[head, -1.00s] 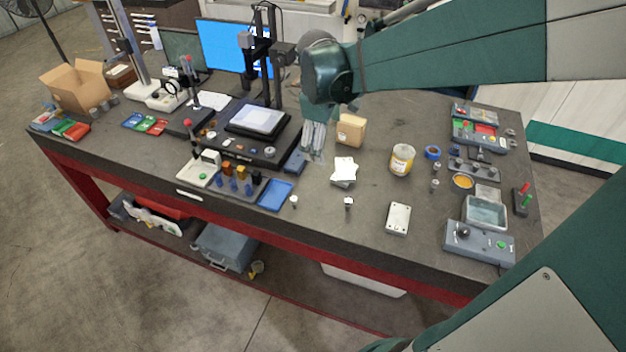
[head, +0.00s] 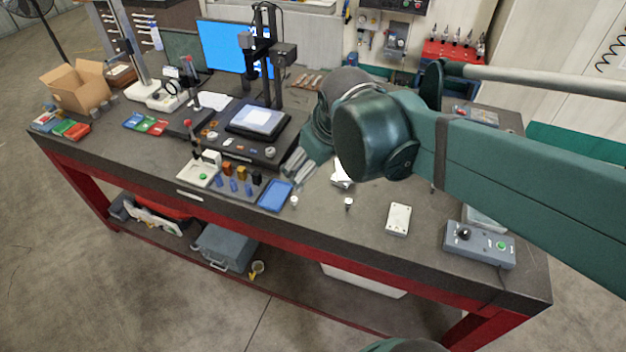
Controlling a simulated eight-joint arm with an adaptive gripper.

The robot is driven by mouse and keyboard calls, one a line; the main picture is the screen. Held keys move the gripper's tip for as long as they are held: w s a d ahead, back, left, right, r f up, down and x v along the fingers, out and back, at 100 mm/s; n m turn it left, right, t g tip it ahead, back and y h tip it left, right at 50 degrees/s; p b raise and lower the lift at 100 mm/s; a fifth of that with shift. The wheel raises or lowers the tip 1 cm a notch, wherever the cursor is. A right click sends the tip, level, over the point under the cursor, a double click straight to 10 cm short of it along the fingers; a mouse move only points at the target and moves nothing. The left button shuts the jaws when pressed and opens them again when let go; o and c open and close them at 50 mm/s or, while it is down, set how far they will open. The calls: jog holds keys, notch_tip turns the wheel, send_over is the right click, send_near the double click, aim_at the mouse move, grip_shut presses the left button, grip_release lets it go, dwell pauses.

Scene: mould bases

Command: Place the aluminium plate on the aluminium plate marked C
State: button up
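A pale plate with small corner holes (head: 398,219) lies flat on the bench, right of centre in the head view. Another pale plate or small stack (head: 341,181) lies further back and is partly hidden by my arm. I cannot read a letter C on either. My gripper (head: 291,169) is left of the partly hidden plate, above the bench near the blue tray, with its fingers tilted down and left. The fingers are too small and blurred to tell whether they are open or hold anything.
A blue tray (head: 275,195) and a black stand base (head: 245,148) are close to my gripper. Small posts (head: 348,203) stand in front of the partly hidden plate. A grey control box (head: 480,245) is at the right. The bench around the holed plate is mostly clear.

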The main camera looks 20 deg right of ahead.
jog(key=s+a+f+m+t, duration=0.1)
jog(key=s+a+m, duration=0.2)
jog(key=s, duration=0.4)
jog(key=shift+a+t+y, duration=0.3)
jog(key=shift+t+y, duration=0.1)
notch_tip(320, 180, down, 30)
jog(key=b, duration=3)
jog(key=shift+f, duration=0.15)
dwell(2.4)
